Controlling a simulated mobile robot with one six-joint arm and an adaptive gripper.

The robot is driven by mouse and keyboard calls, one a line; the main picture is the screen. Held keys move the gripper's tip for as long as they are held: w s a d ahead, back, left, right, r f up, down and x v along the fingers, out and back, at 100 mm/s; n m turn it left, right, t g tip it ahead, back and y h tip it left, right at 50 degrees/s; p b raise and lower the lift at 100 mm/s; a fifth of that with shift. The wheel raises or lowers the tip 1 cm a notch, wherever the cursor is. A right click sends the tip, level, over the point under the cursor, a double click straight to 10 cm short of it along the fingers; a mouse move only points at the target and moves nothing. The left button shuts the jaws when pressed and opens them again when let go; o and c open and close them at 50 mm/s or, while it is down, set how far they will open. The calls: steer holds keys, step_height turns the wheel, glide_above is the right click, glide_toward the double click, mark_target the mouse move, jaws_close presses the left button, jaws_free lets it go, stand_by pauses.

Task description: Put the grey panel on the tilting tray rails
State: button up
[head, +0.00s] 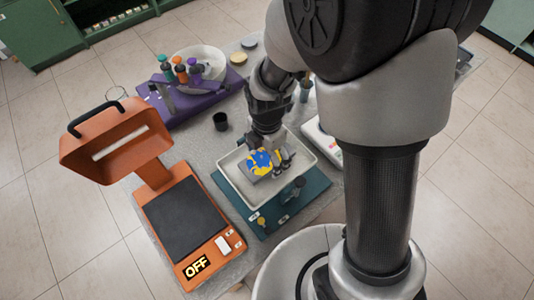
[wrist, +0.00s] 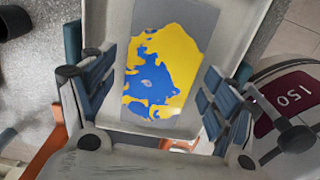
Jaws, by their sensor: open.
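The grey panel (wrist: 165,70) has blue and yellow paint across its face. In the wrist view it lies between the two fingers of my open gripper (wrist: 155,100), with a gap on each side. In the head view the panel (head: 261,163) shows inside the pale tilting tray (head: 235,190), partly hidden by my gripper (head: 275,158). The tray has raised walls and stands on a teal base (head: 290,212) with a dark knob (head: 292,189). I cannot make out the rails, or whether the panel rests on them.
An orange device (head: 215,252) with a raised hood (head: 118,143) and an "OFF" display stands left of the tray. A black cup (head: 220,121) and a purple rack (head: 190,103) with bottles and a white bowl (head: 207,60) are behind. A white device (head: 322,143) is close on the right.

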step_height(320, 180, up, 12)
steer(key=p, duration=0.5)
step_height(320, 180, up, 11)
steer(key=m+t, duration=0.2)
steer(key=m, duration=1)
glide_above(267, 158)
steer(key=s+d, duration=0.5)
steer(key=d, duration=0.1)
steer(key=s+d+r+m+t, duration=0.2)
steer(key=s+d+r+m, duration=0.2)
steer(key=s+m, duration=0.4)
steer(key=d+m, duration=0.1)
steer(key=m, duration=0.3)
steer(key=shift+s+r+m+t+b, duration=0.3)
steer(key=shift+r+m, duration=0.1)
steer(key=shift+f, duration=0.2)
